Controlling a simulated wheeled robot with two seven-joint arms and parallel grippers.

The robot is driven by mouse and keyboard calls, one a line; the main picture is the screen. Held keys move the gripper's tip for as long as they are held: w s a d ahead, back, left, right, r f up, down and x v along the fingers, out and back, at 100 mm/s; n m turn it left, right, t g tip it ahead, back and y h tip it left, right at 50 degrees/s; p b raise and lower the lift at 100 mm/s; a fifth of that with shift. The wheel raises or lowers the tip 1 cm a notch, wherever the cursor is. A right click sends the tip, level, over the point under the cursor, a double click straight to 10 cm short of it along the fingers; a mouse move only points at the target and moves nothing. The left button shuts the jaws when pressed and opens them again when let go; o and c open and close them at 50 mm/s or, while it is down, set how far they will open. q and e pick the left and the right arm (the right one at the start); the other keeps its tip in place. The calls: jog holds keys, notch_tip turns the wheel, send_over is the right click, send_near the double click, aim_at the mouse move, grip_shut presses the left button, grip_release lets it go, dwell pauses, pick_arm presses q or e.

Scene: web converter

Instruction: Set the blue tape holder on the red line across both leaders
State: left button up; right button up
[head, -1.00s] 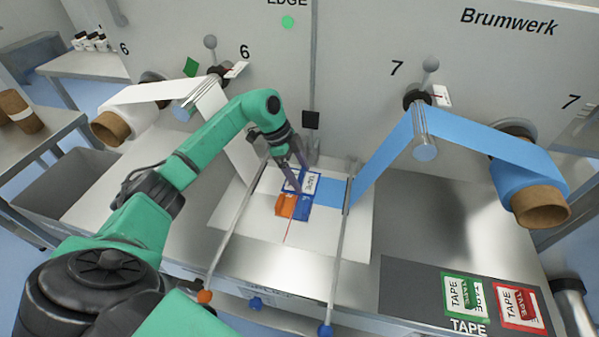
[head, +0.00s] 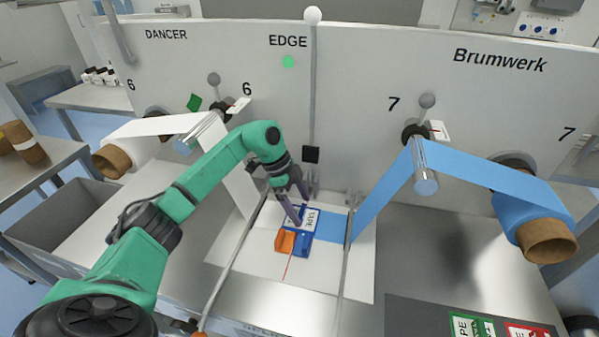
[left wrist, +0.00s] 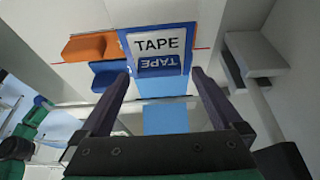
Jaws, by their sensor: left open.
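The blue tape holder (head: 311,210), a blue frame with a white TAPE label, lies on the white splice plate; it also shows in the left wrist view (left wrist: 192,35). The red line (head: 287,268) shows on both sides of the holder in the wrist view. The blue leader (head: 331,227) comes to the holder from the right, and the white leader (head: 238,183) comes down at the left. My left gripper (head: 299,207) is open at the holder, with its fingertips near the label's edge in the wrist view (left wrist: 160,72). I cannot tell whether they touch it. My right gripper is not seen.
An orange block (head: 285,242) and a blue block (head: 302,245) sit beside the holder on the front side. Metal rods (head: 343,270) flank the plate. Green (head: 466,326) and red (head: 525,331) tape holders lie on a dark mat at the front right.

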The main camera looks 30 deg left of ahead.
pick_arm(q)
notch_tip(320, 180, up, 18)
jog(key=b, duration=0.1)
jog(key=shift+b, duration=0.3)
jog(key=shift+f, duration=0.15)
